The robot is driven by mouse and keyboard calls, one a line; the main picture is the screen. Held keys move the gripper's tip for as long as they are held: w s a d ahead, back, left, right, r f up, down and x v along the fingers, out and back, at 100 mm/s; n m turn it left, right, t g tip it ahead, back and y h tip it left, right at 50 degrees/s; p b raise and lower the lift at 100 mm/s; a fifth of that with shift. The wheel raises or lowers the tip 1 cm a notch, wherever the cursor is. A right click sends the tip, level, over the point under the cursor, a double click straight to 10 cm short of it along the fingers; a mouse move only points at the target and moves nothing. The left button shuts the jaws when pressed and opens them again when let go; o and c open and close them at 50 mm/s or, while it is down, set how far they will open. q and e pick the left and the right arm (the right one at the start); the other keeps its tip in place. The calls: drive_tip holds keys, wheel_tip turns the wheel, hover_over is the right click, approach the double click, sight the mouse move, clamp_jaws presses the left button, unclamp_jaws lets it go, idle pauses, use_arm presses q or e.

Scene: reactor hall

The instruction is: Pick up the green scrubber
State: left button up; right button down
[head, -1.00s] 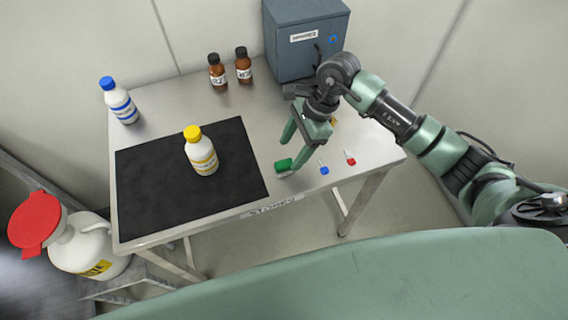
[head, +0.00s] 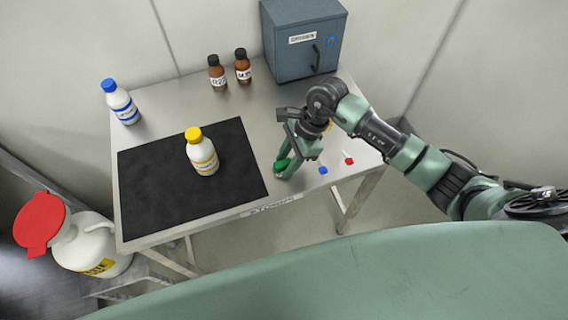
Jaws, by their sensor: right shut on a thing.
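The green scrubber (head: 282,164) is near the front edge of the metal table, just right of the black mat. My right gripper (head: 287,168) reaches down from the right and is shut on the scrubber. Its fingers cover part of the scrubber. I cannot tell whether the scrubber still touches the table top. My left gripper is not in view.
On the metal table (head: 177,92) lies a black mat (head: 150,190) bearing a yellow-capped bottle (head: 203,155). A blue-capped bottle (head: 122,104), two brown bottles (head: 217,76) and a grey cabinet (head: 290,55) stand behind. Small blue (head: 323,170) and red (head: 349,160) items lie to the right.

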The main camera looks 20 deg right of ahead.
sight(287, 161)
drive_tip(key=shift+r, duration=0.15)
wheel_tip(287, 161, up, 20)
drive_tip(key=b, duration=0.3)
